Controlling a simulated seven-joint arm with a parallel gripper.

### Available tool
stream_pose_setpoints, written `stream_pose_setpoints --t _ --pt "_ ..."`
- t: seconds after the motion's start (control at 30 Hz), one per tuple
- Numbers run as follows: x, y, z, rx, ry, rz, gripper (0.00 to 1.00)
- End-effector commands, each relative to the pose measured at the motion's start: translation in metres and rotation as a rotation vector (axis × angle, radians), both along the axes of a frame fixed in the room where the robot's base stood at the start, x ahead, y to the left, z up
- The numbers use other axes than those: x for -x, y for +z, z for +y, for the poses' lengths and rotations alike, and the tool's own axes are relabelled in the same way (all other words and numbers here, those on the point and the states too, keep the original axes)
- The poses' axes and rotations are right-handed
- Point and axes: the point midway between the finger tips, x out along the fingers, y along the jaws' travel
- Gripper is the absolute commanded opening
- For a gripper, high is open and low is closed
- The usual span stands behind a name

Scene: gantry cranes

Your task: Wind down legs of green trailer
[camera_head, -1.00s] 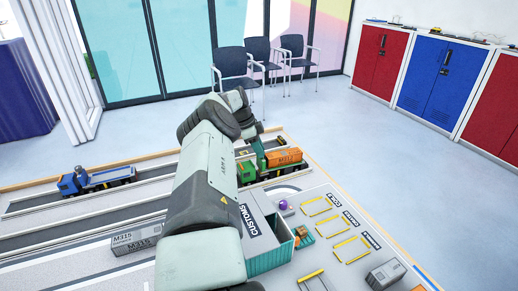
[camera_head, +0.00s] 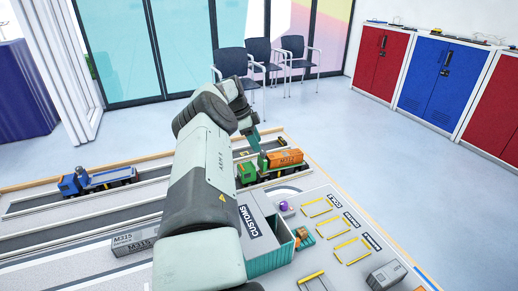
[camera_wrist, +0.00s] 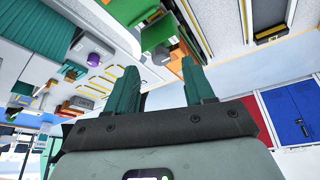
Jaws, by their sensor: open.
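The green truck (camera_head: 247,173) stands on the far road of the board, with an orange container (camera_head: 288,157) marked M312 behind its cab. In the wrist view, green truck parts (camera_wrist: 158,35) and orange surfaces show above my fingers. My gripper (camera_head: 254,138) is just behind the truck in the head view. In the wrist view its two teal fingers (camera_wrist: 160,88) are apart with nothing between them. The trailer's legs cannot be made out in either view, and I cannot tell whether the fingers touch the truck.
A blue truck (camera_head: 90,180) stands on the road at left. A teal customs building (camera_head: 268,260) and yellow-marked bays (camera_head: 318,207) lie at front right. A grey container (camera_head: 134,242) marked M315 lies beside my arm. Chairs (camera_head: 258,62) and cabinets (camera_head: 440,72) stand beyond the board.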

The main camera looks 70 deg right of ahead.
Motion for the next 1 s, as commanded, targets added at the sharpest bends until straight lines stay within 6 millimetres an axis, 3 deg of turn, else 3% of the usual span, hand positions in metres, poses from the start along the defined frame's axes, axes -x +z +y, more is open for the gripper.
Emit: stream_pose_setpoints --t 0.13,0.37,1.0 --pt "-0.012 0.029 0.003 0.002 0.001 -0.002 0.53" --pt "-0.022 0.054 0.007 0.0 0.001 0.0 0.53" --pt "-0.023 0.058 0.008 -0.001 0.0 0.0 0.53"
